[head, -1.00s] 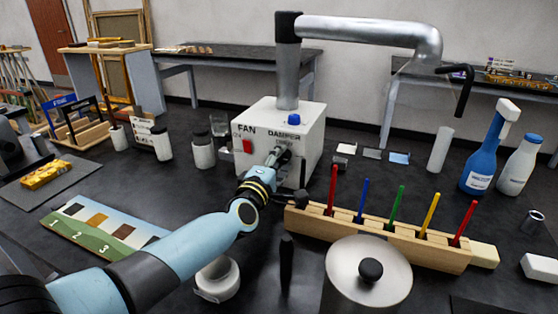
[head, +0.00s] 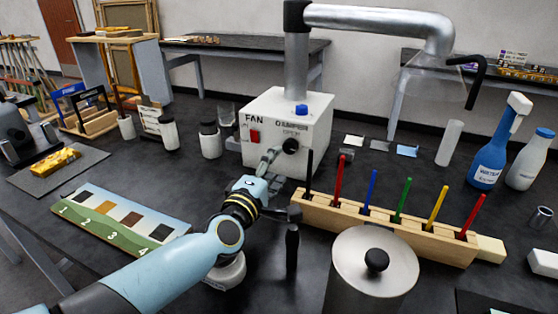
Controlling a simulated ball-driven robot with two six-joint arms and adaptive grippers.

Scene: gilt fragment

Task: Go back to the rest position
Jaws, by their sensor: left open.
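My left arm comes in from the lower left in the head view. My left gripper (head: 272,170) is open and empty, in front of the white fan box (head: 260,112). It is below and to the left of the box's black damper knob (head: 291,146), with a small visible gap to it. The red fan switch (head: 254,136) and a blue button (head: 301,109) show on the box. My right gripper is not in view.
A wooden rack (head: 400,230) with coloured sticks stands right of my gripper. A lidded metal pot (head: 350,262) is in front of it. A sample board (head: 100,222) lies left of my arm. White jars (head: 168,135) and blue-and-white bottles (head: 490,155) stand farther back.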

